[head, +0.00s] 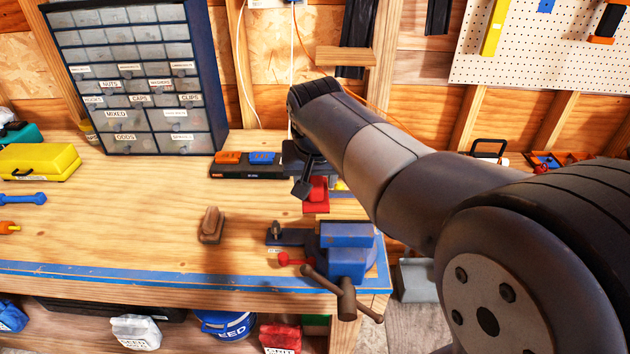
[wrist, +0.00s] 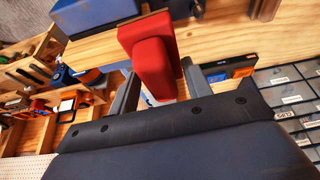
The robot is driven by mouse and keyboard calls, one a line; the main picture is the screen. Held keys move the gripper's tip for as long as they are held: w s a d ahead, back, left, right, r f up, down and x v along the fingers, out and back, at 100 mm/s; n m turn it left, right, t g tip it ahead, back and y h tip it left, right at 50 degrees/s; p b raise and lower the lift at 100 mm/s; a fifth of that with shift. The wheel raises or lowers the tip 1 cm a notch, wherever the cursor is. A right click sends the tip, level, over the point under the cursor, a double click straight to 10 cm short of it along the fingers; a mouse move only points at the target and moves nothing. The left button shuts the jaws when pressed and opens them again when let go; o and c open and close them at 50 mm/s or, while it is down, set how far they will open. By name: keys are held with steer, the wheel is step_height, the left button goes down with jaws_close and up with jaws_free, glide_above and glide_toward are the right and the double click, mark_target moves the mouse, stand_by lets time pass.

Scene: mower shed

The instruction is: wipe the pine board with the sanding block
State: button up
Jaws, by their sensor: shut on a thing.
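My gripper (head: 303,180) is shut on a red block (head: 316,196) with a raised grip, over the bench between the blue vise and the black tray. The red block fills the middle of the wrist view (wrist: 152,55), between my two fingers (wrist: 160,84). It looks like the sanding block. I cannot tell whether its underside touches the bench. A brown wooden block (head: 211,225) lies on the bench to the left, apart from my gripper. I cannot make out a separate pine board; my arm hides part of the bench's right side.
The blue vise (head: 346,250) stands at the bench's front right corner. A black tray (head: 245,171) lies behind, left of my gripper. A drawer cabinet (head: 137,80) stands at the back left, a yellow case (head: 40,161) at far left. The bench's left middle is mostly clear.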

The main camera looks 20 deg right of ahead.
steer(key=shift+d+r+p, duration=0.15)
steer(key=shift+r, duration=0.35)
steer(key=shift+d+r+p, duration=0.15)
steer(key=shift+r, duration=0.35)
steer(key=shift+s+d+r+p, duration=0.1)
steer(key=shift+r+p, duration=0.2)
steer(key=shift+r, duration=0.1)
steer(key=shift+a+r+p, duration=0.2)
steer(key=shift+r+p, duration=0.45)
steer(key=shift+r, duration=0.1)
steer(key=shift+d+r+p, duration=0.15)
steer(key=shift+r+p, duration=0.15)
steer(key=shift+r, duration=1.1)
steer(key=shift+f, duration=0.1)
